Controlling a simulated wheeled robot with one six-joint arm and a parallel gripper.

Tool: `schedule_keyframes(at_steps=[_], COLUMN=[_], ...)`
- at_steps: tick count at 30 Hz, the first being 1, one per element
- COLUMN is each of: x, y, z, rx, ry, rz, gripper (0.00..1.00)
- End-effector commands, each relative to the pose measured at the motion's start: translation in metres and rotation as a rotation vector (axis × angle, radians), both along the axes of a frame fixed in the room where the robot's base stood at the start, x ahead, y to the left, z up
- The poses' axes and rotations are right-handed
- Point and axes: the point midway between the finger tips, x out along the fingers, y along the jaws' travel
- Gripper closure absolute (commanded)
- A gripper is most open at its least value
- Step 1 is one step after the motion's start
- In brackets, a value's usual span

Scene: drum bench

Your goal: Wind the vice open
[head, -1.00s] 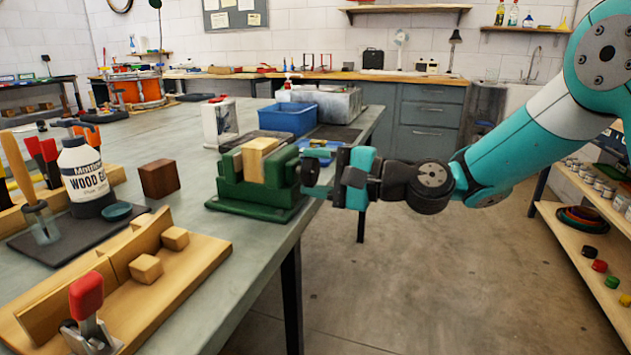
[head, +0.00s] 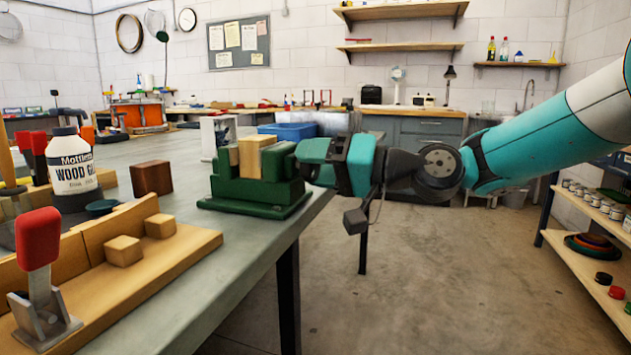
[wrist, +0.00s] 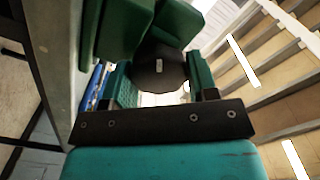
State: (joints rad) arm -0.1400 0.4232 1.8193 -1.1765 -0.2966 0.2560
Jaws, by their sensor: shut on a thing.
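The green vice (head: 250,185) stands at the right edge of the bench. A pale wooden block (head: 256,155) sits upright between its jaws; I cannot tell whether both jaws touch it. My gripper (head: 309,164) reaches in from the right at the vice's outer end. In the wrist view, its fingers are on either side of a dark round knob (wrist: 158,70) on the vice's end and shut on it. In the head view, the knob is hidden by the gripper. Part of the green vice body (wrist: 120,25) shows beyond the knob in the wrist view.
On the bench (head: 225,265) are a dark wooden block (head: 152,178), a wood glue bottle (head: 72,165) and a wooden jig (head: 160,270) with a red-handled clamp (head: 38,240). A blue bin (head: 290,131) is behind the vice. Shelves (head: 590,240) stand at the right; the floor between is clear.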

Motion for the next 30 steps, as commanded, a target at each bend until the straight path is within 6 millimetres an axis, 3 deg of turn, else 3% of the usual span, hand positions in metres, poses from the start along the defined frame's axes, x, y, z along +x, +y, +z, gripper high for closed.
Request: schedule_keyframes(at_steps=[12,29,30], x=[-0.0010,-0.0009,-0.0009], y=[0.0014,0.0017,0.0017], z=[0.0001,0.0012,0.0010], rx=[-0.066,-0.076,-0.077], ry=[-0.189,-0.216,-0.216], rz=[0.001,0.002,0.001], gripper=[0.70,0.70,0.42])
